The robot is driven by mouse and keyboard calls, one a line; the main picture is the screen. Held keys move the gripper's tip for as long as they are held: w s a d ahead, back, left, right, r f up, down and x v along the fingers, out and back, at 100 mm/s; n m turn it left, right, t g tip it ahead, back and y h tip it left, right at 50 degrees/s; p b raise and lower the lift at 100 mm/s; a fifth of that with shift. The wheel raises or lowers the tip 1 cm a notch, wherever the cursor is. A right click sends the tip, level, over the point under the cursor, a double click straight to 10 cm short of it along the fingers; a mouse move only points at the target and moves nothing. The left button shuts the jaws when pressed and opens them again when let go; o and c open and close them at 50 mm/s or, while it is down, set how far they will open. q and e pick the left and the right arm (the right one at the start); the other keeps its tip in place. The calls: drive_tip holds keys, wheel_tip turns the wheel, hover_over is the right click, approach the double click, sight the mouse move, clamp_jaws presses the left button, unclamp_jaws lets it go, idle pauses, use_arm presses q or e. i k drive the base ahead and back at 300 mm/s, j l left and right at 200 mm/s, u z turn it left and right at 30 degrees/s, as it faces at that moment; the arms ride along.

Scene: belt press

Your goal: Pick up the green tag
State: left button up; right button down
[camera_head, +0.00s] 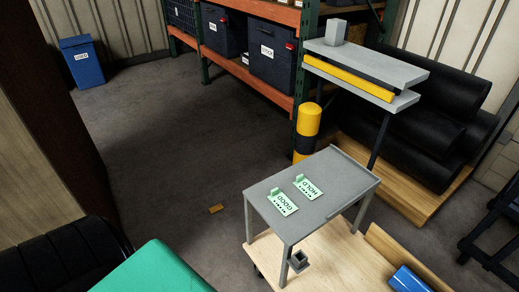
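Two pale green tags lie side by side on a small grey table. One tag (285,206) reads GOOD and is at the left. The other tag (308,189) reads HOLD and is to its right, farther back. Each has a small raised tab and a row of dark marks along one edge. The tags are apart and no gripper touches them. Neither of my grippers shows in this view.
The grey table (335,181) stands on a wooden base, with a small cup low on a leg. A grey press (365,68) stands behind it, near a yellow-black bollard (309,120) and black rolls (420,125). A teal surface (155,270) lies in front. Floor at left is mostly clear.

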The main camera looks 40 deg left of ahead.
sight(281, 201)
drive_tip(key=k+u, duration=0.15)
drive_tip(key=u, duration=0.8)
drive_tip(key=z, duration=1.5)
drive_tip(key=u, duration=1.45)
